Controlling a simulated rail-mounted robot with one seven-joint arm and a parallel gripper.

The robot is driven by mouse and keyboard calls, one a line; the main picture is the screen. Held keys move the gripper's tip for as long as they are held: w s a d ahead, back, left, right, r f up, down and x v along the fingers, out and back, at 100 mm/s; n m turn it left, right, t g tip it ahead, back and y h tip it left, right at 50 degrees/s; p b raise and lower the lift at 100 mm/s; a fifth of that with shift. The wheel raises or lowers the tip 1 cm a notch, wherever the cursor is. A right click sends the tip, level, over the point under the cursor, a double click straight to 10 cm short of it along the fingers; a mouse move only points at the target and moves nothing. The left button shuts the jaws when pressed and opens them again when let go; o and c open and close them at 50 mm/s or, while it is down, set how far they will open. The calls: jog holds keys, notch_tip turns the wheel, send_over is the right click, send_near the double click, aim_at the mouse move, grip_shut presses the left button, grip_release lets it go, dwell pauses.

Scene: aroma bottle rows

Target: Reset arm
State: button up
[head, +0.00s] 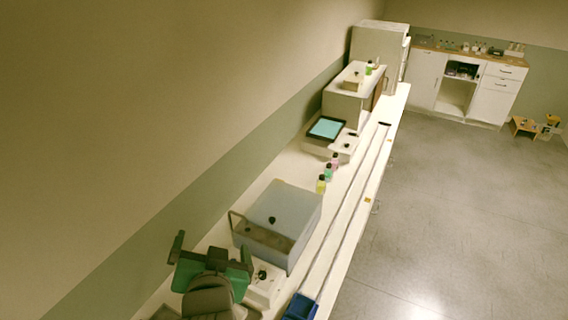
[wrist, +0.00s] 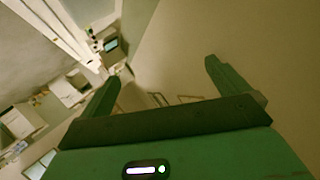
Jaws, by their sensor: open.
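My gripper (head: 213,250) is at the lower left of the head view, green with dark fingers. It is raised near the wall at the near end of the bench. In the wrist view my gripper (wrist: 161,72) shows two fingers spread wide apart with nothing between them. It is open and empty. My arm behind it hides part of the near bench.
A grey box-shaped device (head: 278,222) stands on the bench (head: 312,262) just beyond my gripper. Small bottles, yellow (head: 321,184), green (head: 328,172) and pink (head: 335,160), stand in a row farther along. A blue bin (head: 300,307) is at the near edge. The floor (head: 440,200) right is open.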

jog(key=s+d+r+t+p, duration=0.1)
jog(key=d+r+t, duration=0.15)
jog(key=r, duration=0.55)
jog(key=s+d+r+t, duration=0.15)
jog(key=d+r, duration=0.25)
jog(key=r, duration=0.4)
jog(key=s+d+r+n+t+h+p, duration=0.1)
jog(key=s+d+r+t, duration=0.2)
jog(key=s+r, duration=0.3)
jog(key=s+d+r+n+t+h+p, duration=0.1)
jog(key=s+d+r+t, duration=0.3)
jog(key=r, duration=0.9)
jog(key=shift+s+d+r+h, duration=0.25)
jog(key=shift+s+h, duration=0.25)
jog(key=shift+s, duration=0.7)
